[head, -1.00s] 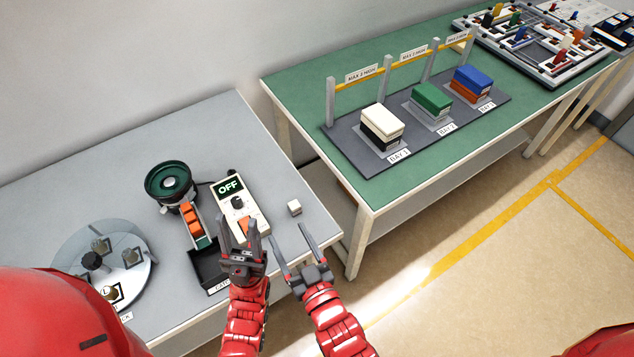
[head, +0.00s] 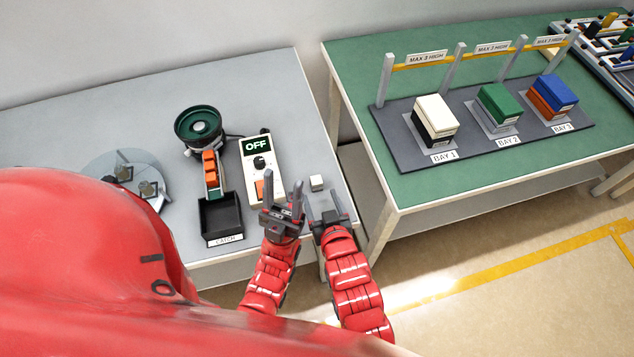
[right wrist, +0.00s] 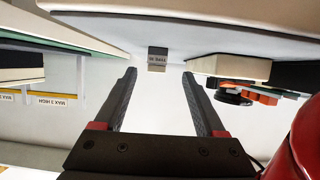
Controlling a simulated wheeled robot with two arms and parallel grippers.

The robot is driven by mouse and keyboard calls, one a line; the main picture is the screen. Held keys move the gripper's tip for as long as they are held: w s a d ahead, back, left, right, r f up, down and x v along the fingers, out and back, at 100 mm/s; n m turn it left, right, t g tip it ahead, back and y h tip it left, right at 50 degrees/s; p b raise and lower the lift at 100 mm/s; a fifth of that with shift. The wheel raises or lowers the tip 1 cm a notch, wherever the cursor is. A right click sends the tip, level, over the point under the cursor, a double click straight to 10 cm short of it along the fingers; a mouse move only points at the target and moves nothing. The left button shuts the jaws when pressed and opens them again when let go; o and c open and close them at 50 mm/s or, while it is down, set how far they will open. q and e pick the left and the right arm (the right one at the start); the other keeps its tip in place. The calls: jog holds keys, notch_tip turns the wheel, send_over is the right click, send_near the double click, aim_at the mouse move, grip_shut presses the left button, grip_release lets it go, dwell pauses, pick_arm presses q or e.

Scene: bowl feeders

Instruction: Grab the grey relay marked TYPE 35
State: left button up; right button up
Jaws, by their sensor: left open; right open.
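The relay is a small pale grey block (head: 317,183) on the grey table near its right edge. In the right wrist view it shows as a grey block (right wrist: 157,60) with an upside-down label, too small to read surely. My right gripper (head: 326,192) is open and empty, in front of the block. In the right wrist view its open fingers (right wrist: 159,73) point at the block, which lies centred just beyond the tips, apart from both. My left gripper (head: 282,195) is open and empty, left of the right gripper, near the control box.
A control box (head: 257,150) reading OFF stands left of the relay. Beside it are a bowl feeder (head: 201,122) with orange parts, a black catch tray (head: 236,215) and a round clear disc (head: 100,165). A green table (head: 420,200) with stacked bays stands right, across a gap.

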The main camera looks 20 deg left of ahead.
aim_at(318, 186)
jog(key=shift+x, duration=1.05)
jog(key=shift+w+a+p, duration=0.1)
jog(key=shift+w+p, duration=0.2)
jog(key=shift+p, duration=0.1)
jog(key=p+x, duration=0.1)
jog(key=x, duration=0.3)
jog(key=shift+w+p, duration=0.15)
jog(key=shift+p, duration=0.25)
jog(key=shift+w+f, duration=0.15)
jog(key=shift+f, duration=0.05)
grip_shut()
